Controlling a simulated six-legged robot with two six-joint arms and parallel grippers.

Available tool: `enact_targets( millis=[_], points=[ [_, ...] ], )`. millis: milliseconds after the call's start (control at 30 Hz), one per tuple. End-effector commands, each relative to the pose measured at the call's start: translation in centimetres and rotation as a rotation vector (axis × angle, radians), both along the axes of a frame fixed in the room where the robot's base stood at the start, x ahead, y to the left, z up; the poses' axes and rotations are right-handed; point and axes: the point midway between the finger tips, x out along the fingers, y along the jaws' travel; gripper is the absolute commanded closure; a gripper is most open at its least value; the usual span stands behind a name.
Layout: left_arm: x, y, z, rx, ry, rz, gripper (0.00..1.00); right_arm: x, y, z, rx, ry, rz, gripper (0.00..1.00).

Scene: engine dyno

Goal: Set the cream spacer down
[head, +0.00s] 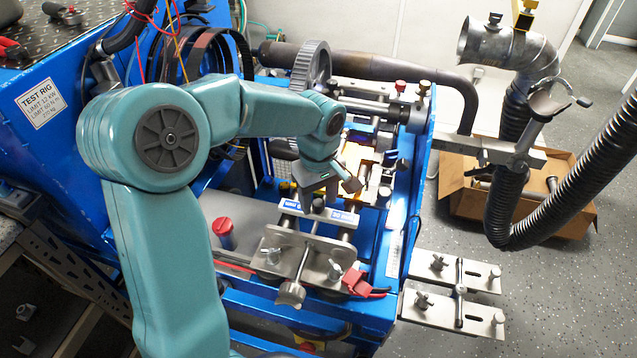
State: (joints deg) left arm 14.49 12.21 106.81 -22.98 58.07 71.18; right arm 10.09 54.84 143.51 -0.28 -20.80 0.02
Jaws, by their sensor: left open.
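My left gripper (334,193) is open above the middle of the blue rig frame (372,258). It points down, just behind a steel bracket with a blue-and-white label strip (343,217). I cannot pick out the cream spacer with certainty. Pale and yellowish parts show behind the gripper, partly covered by it. I see nothing clearly held between the fingers. My right gripper is not in view.
A steel clamp plate with knobs (312,258), a red knob (222,232) and a red clip (356,282) are in front. A large gear (311,66) and a dark pipe (400,70) stand behind. A slotted steel plate (455,272) juts out right.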

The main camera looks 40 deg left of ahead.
Motion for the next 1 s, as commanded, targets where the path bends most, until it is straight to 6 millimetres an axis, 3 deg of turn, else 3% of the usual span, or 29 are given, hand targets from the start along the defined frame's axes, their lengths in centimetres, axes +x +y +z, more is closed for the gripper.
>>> enact_targets(
  millis=[300,500,700,1000],
  points=[
    [0.1,0.0,7.1,0.002,-0.008,0.000,0.46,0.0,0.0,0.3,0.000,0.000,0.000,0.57],
    [0.1,0.0,10.6,0.001,-0.005,0.001,0.46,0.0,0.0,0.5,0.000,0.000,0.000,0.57],
    [0.0,0.0,11.8,0.000,-0.003,0.000,0.46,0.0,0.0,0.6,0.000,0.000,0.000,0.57],
    [0.0,0.0,11.8,0.000,-0.002,0.000,0.46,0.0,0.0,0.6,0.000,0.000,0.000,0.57]
  ],
)
